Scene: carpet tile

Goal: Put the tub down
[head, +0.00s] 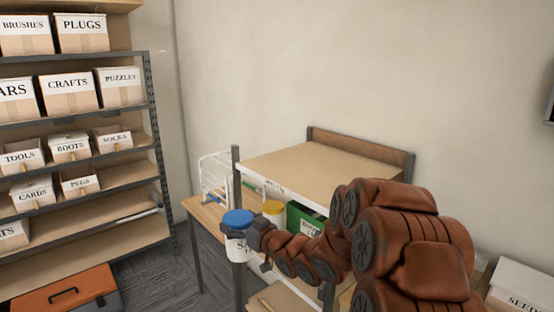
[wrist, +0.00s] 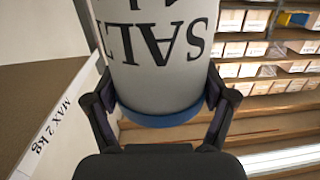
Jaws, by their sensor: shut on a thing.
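The tub (head: 237,243) is white with a blue lid and black lettering, and it hangs in the air in front of the workbench's left post. In the wrist view the tub (wrist: 157,55) fills the upper middle, and its lettering, upside down there, reads "SALT". My gripper (head: 254,240) is shut on the tub from its right side. In the wrist view the two fingers of my gripper (wrist: 160,98) press on either side of the tub, near its blue lid. The tub's underside is hidden in the head view.
A workbench with a bare upper shelf (head: 310,165) stands beside the tub; the wrist view shows a "MAX 2 kg" label (wrist: 50,127) on a shelf edge. Beneath are a yellow-lidded tub (head: 273,210) and a green bin (head: 304,218). A white rack (head: 214,180) stands behind. Shelving with labelled boxes (head: 68,92) is left.

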